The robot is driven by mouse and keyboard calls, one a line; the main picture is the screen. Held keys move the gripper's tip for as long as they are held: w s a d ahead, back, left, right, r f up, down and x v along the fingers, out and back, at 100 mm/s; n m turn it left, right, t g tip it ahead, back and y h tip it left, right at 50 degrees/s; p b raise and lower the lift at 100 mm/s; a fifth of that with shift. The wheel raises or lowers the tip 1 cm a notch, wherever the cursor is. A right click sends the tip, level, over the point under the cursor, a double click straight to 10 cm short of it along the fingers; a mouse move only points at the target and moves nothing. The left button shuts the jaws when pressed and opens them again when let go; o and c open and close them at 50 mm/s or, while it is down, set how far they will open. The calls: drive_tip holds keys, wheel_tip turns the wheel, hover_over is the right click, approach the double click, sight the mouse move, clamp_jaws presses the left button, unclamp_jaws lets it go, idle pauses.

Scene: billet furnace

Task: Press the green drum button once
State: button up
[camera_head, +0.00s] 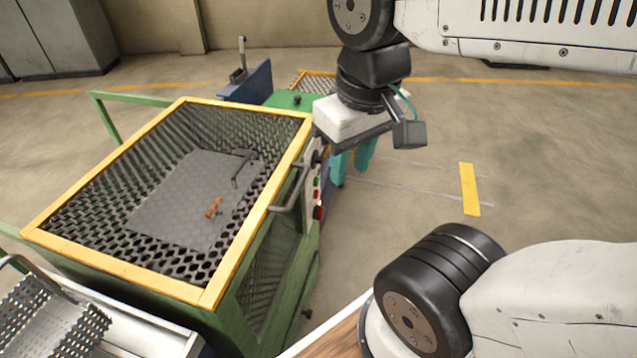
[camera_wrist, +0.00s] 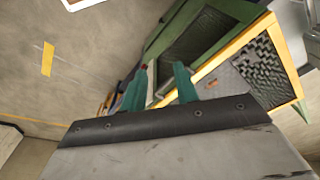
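A light control panel (camera_head: 313,192) is on the right side of the green machine. It carries a small green button (camera_head: 316,182), with a red button (camera_head: 319,212) lower down and dark knobs above. My gripper (camera_head: 352,176) has teal fingers pointing down, just right of the panel in the head view. In the wrist view my gripper (camera_wrist: 160,68) shows its two fingers apart with nothing between them. A small red spot shows by the left fingertip there. The green button cannot be made out in the wrist view. Contact with the panel is not visible.
The machine has a yellow-framed mesh enclosure (camera_head: 236,278) with a bar handle (camera_head: 291,187) beside the panel. A perforated metal basket (camera_head: 48,325) stands at lower left. A blue part with a lever (camera_head: 241,60) is behind. The floor to the right is clear, with yellow markings (camera_head: 469,190).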

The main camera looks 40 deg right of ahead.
clamp_jaws()
idle(1.5)
